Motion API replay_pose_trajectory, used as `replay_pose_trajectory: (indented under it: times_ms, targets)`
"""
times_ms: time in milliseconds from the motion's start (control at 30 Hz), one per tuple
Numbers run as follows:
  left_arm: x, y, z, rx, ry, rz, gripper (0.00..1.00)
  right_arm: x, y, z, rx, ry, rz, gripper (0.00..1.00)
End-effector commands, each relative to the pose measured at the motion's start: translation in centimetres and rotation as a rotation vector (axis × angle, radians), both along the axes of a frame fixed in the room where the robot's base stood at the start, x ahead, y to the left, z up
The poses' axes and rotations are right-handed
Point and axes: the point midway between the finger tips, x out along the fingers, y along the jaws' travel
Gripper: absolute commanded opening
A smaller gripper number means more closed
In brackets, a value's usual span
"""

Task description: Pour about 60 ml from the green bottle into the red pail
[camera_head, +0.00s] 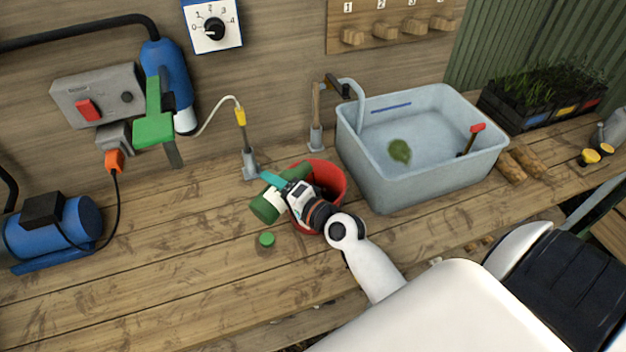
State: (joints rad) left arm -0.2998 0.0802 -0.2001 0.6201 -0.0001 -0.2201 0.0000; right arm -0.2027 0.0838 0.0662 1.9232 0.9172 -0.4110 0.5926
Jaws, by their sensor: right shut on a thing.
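The green bottle (266,207) with a pale label is held tilted, nearly on its side, by my right gripper (281,187). Its broad base points to the lower left and its other end points up and right over the red pail (336,178). The gripper is shut on the bottle. The pail stands on the wooden bench, partly hidden behind the bottle and gripper. I cannot see the bottle's mouth clearly, nor any liquid or level in the pail. A green cap (267,239) lies on the bench in front. My left gripper is not in view.
A grey-blue basin (420,170) with water, a leaf and a red-topped item stands right of the pail. A blue pump (52,228) sits far left. The bench front left is clear.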

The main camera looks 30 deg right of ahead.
Motion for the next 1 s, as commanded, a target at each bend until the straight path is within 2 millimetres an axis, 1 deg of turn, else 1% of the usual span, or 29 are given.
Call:
replay_pose_trajectory:
  times_ms: [433,1000]
  targets:
    - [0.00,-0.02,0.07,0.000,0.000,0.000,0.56,-0.45,0.75,0.11,0.014,0.002,-0.001,0.23]
    - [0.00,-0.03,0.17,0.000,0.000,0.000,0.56,-0.56,0.93,0.07,0.033,0.008,0.000,0.23]
